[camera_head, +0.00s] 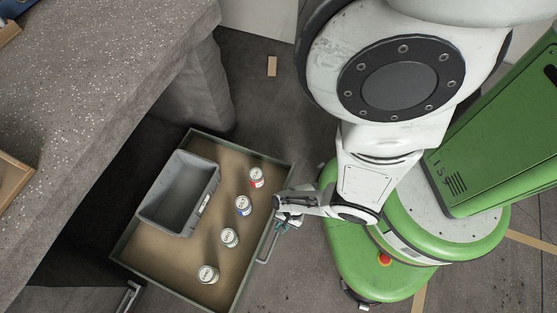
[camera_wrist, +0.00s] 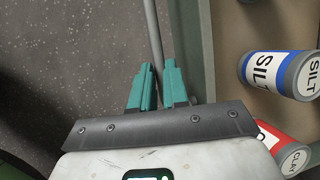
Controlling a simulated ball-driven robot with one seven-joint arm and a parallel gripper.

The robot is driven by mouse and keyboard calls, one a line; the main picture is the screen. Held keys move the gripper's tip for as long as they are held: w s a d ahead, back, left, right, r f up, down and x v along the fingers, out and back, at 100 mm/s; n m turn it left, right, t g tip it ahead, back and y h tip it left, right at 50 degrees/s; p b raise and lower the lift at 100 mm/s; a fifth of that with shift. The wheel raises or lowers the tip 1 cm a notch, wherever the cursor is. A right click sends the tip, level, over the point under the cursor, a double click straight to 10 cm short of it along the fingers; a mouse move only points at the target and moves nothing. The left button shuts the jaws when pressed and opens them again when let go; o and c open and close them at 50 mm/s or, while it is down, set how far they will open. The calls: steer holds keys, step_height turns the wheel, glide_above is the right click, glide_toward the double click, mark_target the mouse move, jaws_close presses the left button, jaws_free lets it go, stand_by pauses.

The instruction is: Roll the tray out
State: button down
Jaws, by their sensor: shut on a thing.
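The tray (camera_head: 178,265) is a wide, shallow box with a tan floor and grey-green walls, extending from under the concrete bench. Its metal bar handle (camera_head: 268,246) is on the right side, facing my base. My gripper (camera_head: 281,226) is at this handle, its teal fingers shut on the bar. In the wrist view my gripper (camera_wrist: 157,88) has the handle bar (camera_wrist: 153,35) running between its teal fingers, alongside the tray wall (camera_wrist: 200,50). The fingertips' contact is partly hidden in the head view.
In the tray stand a grey bin (camera_head: 180,193) and several labelled cans, one red-banded (camera_head: 257,178), one blue-banded (camera_head: 243,205). The concrete bench (camera_head: 95,75) overhangs the tray at the left. Dark floor (camera_head: 265,120) is open beyond the tray. My green base is close at the right.

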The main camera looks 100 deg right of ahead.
steer(key=shift+a, duration=0.1)
steer(key=c, duration=1.1)
jaws_free()
steer(key=shift+r, duration=0.15)
